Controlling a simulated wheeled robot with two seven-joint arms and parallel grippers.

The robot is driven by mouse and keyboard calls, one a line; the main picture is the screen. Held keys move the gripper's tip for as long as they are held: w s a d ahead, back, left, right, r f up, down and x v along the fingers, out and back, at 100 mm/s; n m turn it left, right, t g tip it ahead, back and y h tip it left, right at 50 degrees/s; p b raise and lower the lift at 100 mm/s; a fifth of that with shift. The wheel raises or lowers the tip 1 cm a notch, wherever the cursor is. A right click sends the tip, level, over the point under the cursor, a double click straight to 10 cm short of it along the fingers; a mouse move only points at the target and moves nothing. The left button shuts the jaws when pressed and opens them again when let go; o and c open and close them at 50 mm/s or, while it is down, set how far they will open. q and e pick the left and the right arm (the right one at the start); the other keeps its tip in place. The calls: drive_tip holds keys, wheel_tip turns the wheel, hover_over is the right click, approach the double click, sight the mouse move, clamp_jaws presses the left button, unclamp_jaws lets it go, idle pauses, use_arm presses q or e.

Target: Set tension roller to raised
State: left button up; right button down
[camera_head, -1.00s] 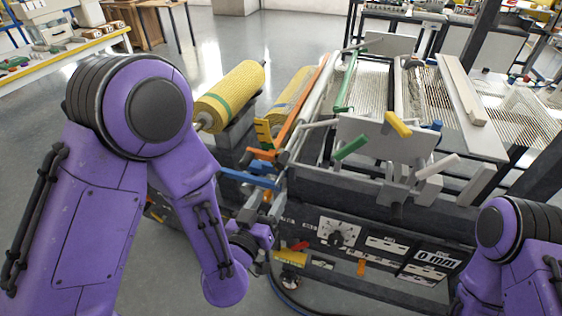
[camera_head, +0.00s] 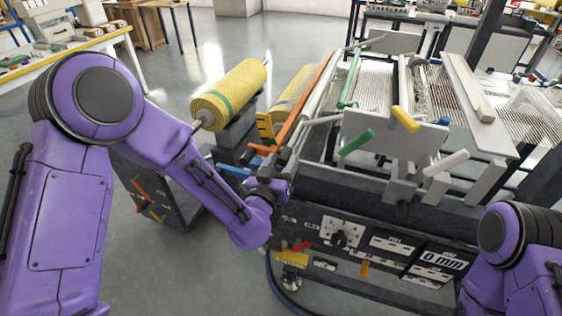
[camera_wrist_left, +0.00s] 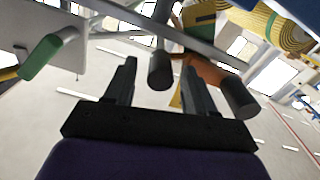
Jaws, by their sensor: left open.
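The laminating machine (camera_head: 400,215) stands ahead, with several coloured levers and rollers. Which part is the tension roller is not marked. An orange lever (camera_head: 264,149) and a long orange bar (camera_head: 306,100) are at its left end. My left gripper (camera_head: 278,187) is at this end, just below the orange lever. In the left wrist view its two fingers (camera_wrist_left: 158,88) are open. A dark grey cylinder end (camera_wrist_left: 159,70) appears between the fingertips; contact cannot be told. Another grey cylinder (camera_wrist_left: 238,98) on an orange arm (camera_wrist_left: 205,70) is right of the fingers. My right gripper is out of view.
A yellow mesh roll (camera_head: 231,95) lies behind my left forearm. Green (camera_head: 357,142), yellow (camera_head: 405,118) and white (camera_head: 446,163) handles stick out along the machine's front. The front panel has a dial (camera_head: 341,233) and labels.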

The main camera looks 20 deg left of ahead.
use_arm(q)
clamp_jaws()
wheel_tip(320, 180, up, 9)
drive_tip(key=a+m+p, duration=0.2)
drive_tip(key=m+p, duration=0.2)
drive_tip(key=p, duration=0.2)
drive_tip(key=shift+w+r+m, duration=0.15)
drive_tip(key=shift+w+m, duration=0.05)
drive_tip(key=shift+m, duration=0.2)
drive_tip(key=shift+c, duration=0.9)
unclamp_jaws()
drive_tip(key=shift+o, duration=0.9)
drive_tip(key=shift+a, duration=0.1)
drive_tip(key=shift+s, duration=0.1)
